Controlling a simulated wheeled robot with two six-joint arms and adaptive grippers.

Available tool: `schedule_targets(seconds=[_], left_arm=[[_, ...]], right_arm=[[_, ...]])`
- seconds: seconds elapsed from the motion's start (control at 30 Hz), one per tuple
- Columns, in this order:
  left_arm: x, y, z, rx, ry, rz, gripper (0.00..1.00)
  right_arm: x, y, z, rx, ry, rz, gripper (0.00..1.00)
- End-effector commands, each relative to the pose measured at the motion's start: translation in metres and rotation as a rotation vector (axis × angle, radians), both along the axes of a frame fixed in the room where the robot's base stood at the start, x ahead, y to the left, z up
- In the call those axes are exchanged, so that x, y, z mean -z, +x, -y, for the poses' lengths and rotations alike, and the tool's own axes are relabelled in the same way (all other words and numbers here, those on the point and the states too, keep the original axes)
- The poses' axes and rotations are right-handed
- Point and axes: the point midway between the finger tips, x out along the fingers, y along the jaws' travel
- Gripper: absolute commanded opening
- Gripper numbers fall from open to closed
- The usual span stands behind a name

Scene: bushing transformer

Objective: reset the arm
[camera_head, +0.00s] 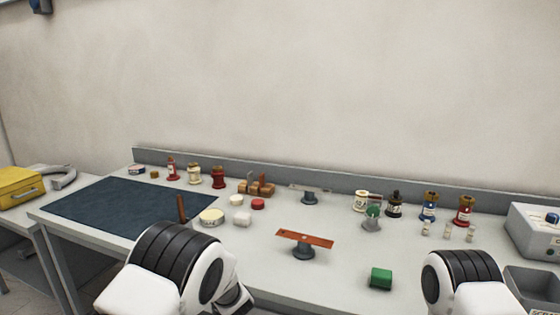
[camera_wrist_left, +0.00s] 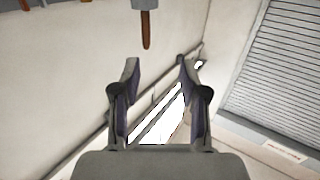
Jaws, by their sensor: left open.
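My left arm (camera_head: 185,268) and my right arm (camera_head: 465,280) show as white and black links at the bottom of the head view, in front of the table. Neither gripper can be seen in the head view. In the left wrist view my left gripper (camera_wrist_left: 158,72) is open, with nothing between its two fingers. Behind its fingers are a pale wall, a bright window-like strip and a slatted panel.
A long white table (camera_head: 235,258) holds a dark mat (camera_head: 115,208), several small bottles, an orange bar (camera_head: 305,238) on a stand and a green block (camera_head: 381,277). A grey box (camera_head: 533,230) stands at the right. A yellow case (camera_head: 18,187) is at the far left.

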Motion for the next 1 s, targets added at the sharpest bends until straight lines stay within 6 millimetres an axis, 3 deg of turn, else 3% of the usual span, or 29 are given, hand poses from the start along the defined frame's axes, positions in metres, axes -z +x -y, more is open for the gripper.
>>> schedule_targets(seconds=[0.27, 0.47, 0.57, 0.6, 0.73, 0.8, 0.9, 1.0], left_arm=[[0.072, -0.039, -0.052, -0.029, 0.027, -0.182, 0.44], [0.146, -0.097, -0.086, 0.024, 0.032, -0.416, 0.44], [0.197, -0.152, -0.1, 0.086, 0.003, -0.598, 0.44], [0.218, -0.181, -0.103, 0.118, -0.022, -0.685, 0.44], [0.269, -0.287, -0.098, 0.235, -0.145, -0.969, 0.44], [0.283, -0.348, -0.087, 0.299, -0.234, -1.116, 0.44], [0.284, -0.422, -0.065, 0.387, -0.359, -1.292, 0.44], [0.276, -0.469, -0.046, 0.455, -0.446, -1.41, 0.44]], right_arm=[[0.0, 0.001, 0.0, -0.001, 0.0, 0.001, 0.84], [0.0, 0.0, 0.0, -0.001, 0.0, 0.001, 0.84], [0.0, 0.0, 0.0, -0.001, 0.0, 0.001, 0.84], [0.0, 0.0, 0.0, -0.001, 0.0, 0.001, 0.84], [0.0, 0.0, 0.0, -0.001, 0.0, 0.001, 0.84], [0.0, 0.0, 0.0, -0.001, 0.0, 0.001, 0.84], [0.0, 0.0, 0.0, -0.001, 0.0, 0.001, 0.84], [0.0, 0.0, 0.0, -0.001, 0.0, 0.001, 0.84]])
